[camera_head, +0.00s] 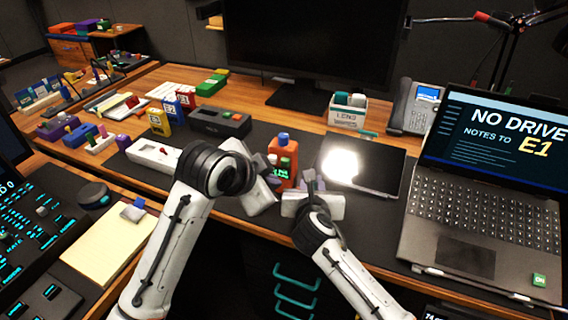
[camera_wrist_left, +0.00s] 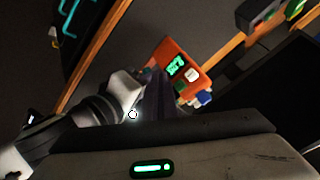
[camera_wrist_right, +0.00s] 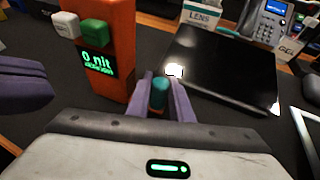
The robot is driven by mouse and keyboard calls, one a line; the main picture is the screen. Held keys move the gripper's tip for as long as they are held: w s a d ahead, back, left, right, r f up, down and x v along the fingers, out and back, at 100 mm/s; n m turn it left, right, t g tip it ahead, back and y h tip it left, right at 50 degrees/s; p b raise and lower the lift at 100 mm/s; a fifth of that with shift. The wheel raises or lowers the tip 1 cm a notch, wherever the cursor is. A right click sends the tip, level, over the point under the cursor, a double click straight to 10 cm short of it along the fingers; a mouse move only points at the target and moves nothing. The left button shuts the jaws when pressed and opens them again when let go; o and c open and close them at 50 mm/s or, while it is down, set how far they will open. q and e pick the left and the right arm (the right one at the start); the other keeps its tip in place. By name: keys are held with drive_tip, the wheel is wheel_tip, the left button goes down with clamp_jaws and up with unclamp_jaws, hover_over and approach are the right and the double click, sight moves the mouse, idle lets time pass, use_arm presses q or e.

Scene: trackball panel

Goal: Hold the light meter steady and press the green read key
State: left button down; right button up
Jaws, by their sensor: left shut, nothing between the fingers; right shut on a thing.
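The light meter (camera_head: 284,160) is an orange upright block with a blue knob on top, on the dark desk mat. In the right wrist view its screen (camera_wrist_right: 97,60) reads 0 nit, with a white key and the green read key (camera_wrist_right: 94,29) above. My left gripper (camera_wrist_left: 158,82) is shut and empty, just beside the meter. Its purple fingers show at the left of the right wrist view, apart from the green key. My right gripper (camera_wrist_right: 161,88) is shut on a small teal cylinder (camera_wrist_right: 160,95), right of the meter; whether it joins the meter is unclear.
A dark flat panel (camera_head: 377,165) with a bright glare spot lies right of the meter. A laptop (camera_head: 470,210) stands farther right. A black box (camera_head: 219,122), a white device (camera_head: 154,153) and a notepad (camera_head: 110,244) lie to the left.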

use_arm(q)
drive_tip(key=shift+w+d, duration=0.25)
drive_tip(key=shift+w, duration=0.4)
drive_tip(key=shift+w+d, duration=0.25)
drive_tip(key=shift+w, duration=0.4)
drive_tip(key=shift+w, duration=0.1)
idle(1.0)
drive_tip(key=shift+w+d, duration=0.15)
drive_tip(key=shift+w, duration=0.15)
drive_tip(key=shift+w+d, duration=0.15)
drive_tip(key=shift+w, duration=0.3)
idle(0.7)
drive_tip(key=shift+s, duration=0.1)
drive_tip(key=shift+s+a, duration=0.3)
drive_tip(key=shift+s, duration=0.45)
drive_tip(key=s, duration=0.1)
drive_tip(key=s+a, duration=0.1)
drive_tip(key=s, duration=0.2)
drive_tip(key=shift+s+a, duration=0.35)
